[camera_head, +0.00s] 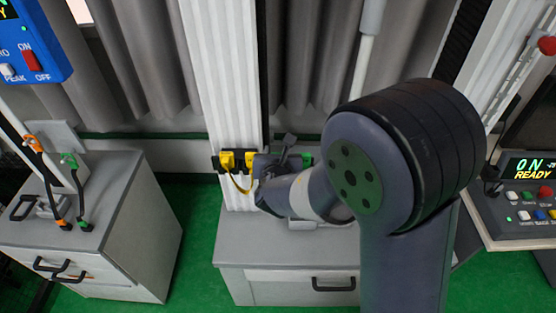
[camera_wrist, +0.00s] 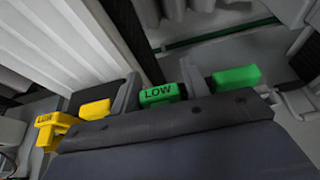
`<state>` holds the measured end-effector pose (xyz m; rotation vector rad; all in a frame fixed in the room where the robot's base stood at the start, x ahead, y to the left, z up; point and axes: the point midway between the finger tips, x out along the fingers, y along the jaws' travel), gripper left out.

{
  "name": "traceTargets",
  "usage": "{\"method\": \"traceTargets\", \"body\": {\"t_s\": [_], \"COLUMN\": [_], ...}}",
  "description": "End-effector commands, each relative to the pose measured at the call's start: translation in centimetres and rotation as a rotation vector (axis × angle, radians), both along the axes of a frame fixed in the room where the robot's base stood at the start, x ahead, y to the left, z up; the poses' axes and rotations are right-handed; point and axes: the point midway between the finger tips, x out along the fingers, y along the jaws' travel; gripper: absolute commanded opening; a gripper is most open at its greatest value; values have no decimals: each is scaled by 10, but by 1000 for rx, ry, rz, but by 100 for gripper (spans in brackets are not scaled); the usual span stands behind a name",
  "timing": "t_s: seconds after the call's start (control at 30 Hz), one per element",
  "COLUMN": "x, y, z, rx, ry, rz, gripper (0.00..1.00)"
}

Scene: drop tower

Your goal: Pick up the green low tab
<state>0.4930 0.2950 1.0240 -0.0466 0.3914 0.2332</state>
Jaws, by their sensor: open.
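The green low tab (camera_wrist: 158,95), with LOW in dark letters on its face, shows in the wrist view just beyond the dark front edge of my gripper. My gripper (camera_wrist: 160,84) is open, with one grey finger on each side of the tab. I cannot tell whether either finger touches it. A second green block (camera_wrist: 236,78) sits to the right of the right finger. In the head view my gripper (camera_head: 286,155) is at the foot of the white column and hides most of the green parts. A bit of green (camera_head: 306,160) shows at its right.
Yellow tabs (camera_head: 249,159) with a hanging yellow cord stand left of my gripper; they show in the wrist view (camera_wrist: 94,110) too. A white column (camera_head: 222,80) rises behind them above a grey cabinet (camera_head: 240,247). A control panel (camera_head: 529,198) stands at the right.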

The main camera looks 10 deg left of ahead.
Motion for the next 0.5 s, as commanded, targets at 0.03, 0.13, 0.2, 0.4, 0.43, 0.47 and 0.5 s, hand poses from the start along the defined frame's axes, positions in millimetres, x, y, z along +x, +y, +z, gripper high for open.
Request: {"method": "traceTargets", "body": {"t_s": [0.03,0.13,0.2,0.4,0.43,0.47,0.5], "x": [0,0,0,0,0,0,0], "y": [0,0,0,0,0,0,0], "z": [0,0,0,0,0,0,0], "rx": [0,0,0,0,0,0,0], "ry": [0,0,0,0,0,-1,-1], "rz": [0,0,0,0,0,0,0], "gripper": [44,44,38,22,19,17,13]}}
